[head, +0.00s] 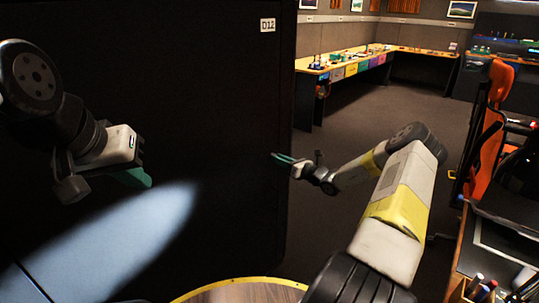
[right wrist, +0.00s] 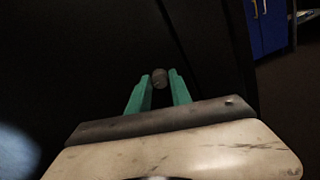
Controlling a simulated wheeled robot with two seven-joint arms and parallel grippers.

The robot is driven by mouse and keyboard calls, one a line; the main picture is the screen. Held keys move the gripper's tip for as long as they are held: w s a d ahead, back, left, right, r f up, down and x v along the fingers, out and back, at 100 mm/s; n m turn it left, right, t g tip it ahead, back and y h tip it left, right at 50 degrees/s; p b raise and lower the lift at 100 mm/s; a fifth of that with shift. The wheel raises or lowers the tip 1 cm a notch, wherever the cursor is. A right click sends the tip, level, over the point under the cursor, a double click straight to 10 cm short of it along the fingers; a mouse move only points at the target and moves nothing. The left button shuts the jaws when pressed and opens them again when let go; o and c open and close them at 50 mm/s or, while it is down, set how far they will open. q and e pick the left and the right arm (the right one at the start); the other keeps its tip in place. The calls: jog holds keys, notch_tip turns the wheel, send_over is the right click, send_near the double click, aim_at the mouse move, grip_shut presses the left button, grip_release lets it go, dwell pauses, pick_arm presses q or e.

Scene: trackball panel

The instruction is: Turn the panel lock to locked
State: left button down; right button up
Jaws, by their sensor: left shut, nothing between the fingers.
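The panel is a tall, dark, nearly black face (head: 215,90) filling the left and middle of the head view. In the right wrist view, a small dark grey-brown knob (right wrist: 159,78), which looks like the panel lock, stands on it. My right gripper (right wrist: 160,76) has its two teal fingers apart, one on each side of the knob at the tips. I cannot tell whether they press on it. In the head view, my right gripper (head: 277,157) is at the panel's right edge, and the knob cannot be made out there. My left gripper (head: 142,179) is shut and empty, in front of the panel.
A long workbench (head: 340,62) with coloured drawers stands at the back. An orange chair (head: 488,130) and a dark desk (head: 505,245) with pens are on the right. Open carpet (head: 400,108) lies beyond my right arm. A label reading D12 (head: 267,25) is high on the panel.

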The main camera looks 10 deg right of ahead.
grip_shut()
jog(key=shift+n, duration=0.4)
jog(key=n, duration=1.7)
jog(key=shift+s, duration=0.1)
dwell(0.4)
jog(key=o, duration=0.6)
grip_release()
